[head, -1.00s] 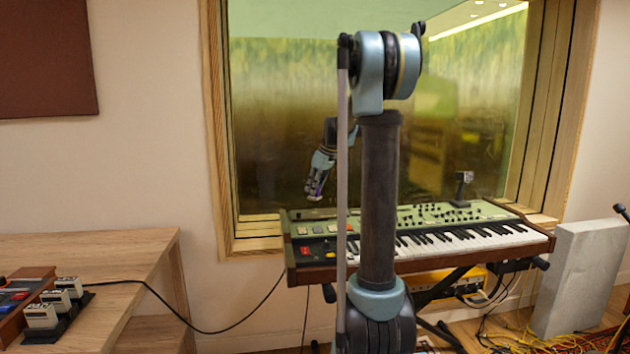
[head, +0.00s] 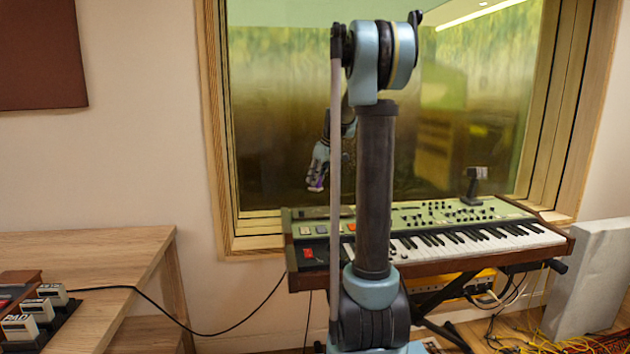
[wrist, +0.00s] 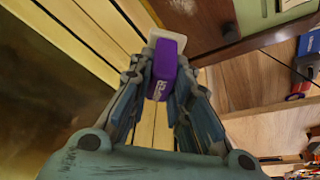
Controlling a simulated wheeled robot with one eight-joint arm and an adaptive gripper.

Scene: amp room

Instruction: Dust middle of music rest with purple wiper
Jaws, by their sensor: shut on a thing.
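My gripper (head: 317,178) is shut on the purple wiper (head: 316,188) and holds it in the air in front of the window, above the left end of the keyboard. In the wrist view my gripper (wrist: 160,88) has its fingers on both sides of the wiper (wrist: 165,70), a purple block with a pale pad at its far end. The keyboard (head: 440,247) has a green panel and wooden ends and stands below the window. I cannot make out a separate music rest; my own arm hides part of the keyboard's left half.
A small dark device (head: 473,185) stands on the keyboard's green panel at the right. The wooden window frame (head: 215,130) lies behind. A wooden desk (head: 90,255) with several pedals is at the left. A grey slab (head: 590,275) and cables are at the right.

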